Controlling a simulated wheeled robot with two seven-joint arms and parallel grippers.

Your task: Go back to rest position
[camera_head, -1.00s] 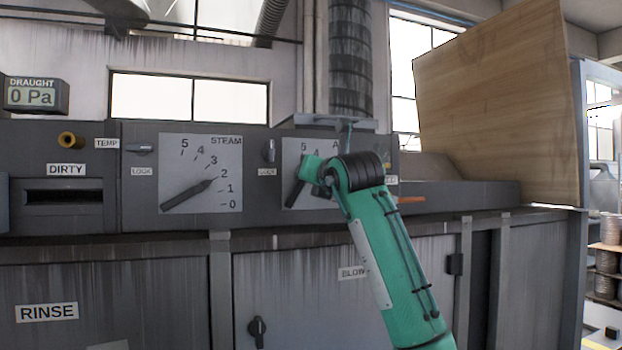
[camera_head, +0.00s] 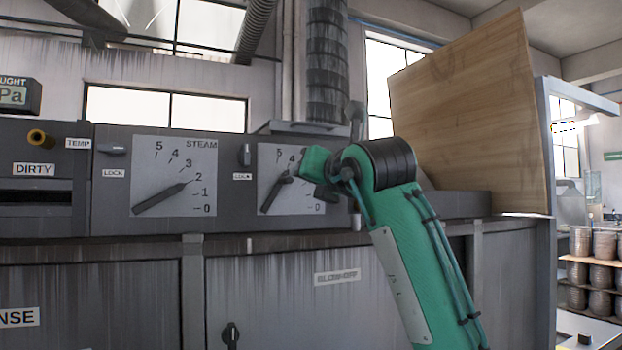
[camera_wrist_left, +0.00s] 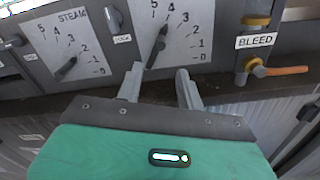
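In the head view one green arm with a black joint (camera_head: 388,163) rises from the bottom right, in front of the dark machine (camera_head: 105,248). Its upper end covers part of the right dial plate (camera_head: 268,165). I see no fingertips there and cannot tell from that view which arm it is. In the left wrist view my left gripper (camera_wrist_left: 158,82) has its two grey fingers apart and nothing between them. They point at the machine front, just below the right dial, with a gap I cannot judge. My right gripper does not show in either view.
The steam dial (camera_head: 185,160) has its pointer near 2. The right dial's pointer leans towards 4. A bleed valve with an orange handle (camera_wrist_left: 280,71) is right of my left gripper. A large wooden board (camera_head: 470,110) stands at the right. Shelves with drums (camera_head: 603,260) are at far right.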

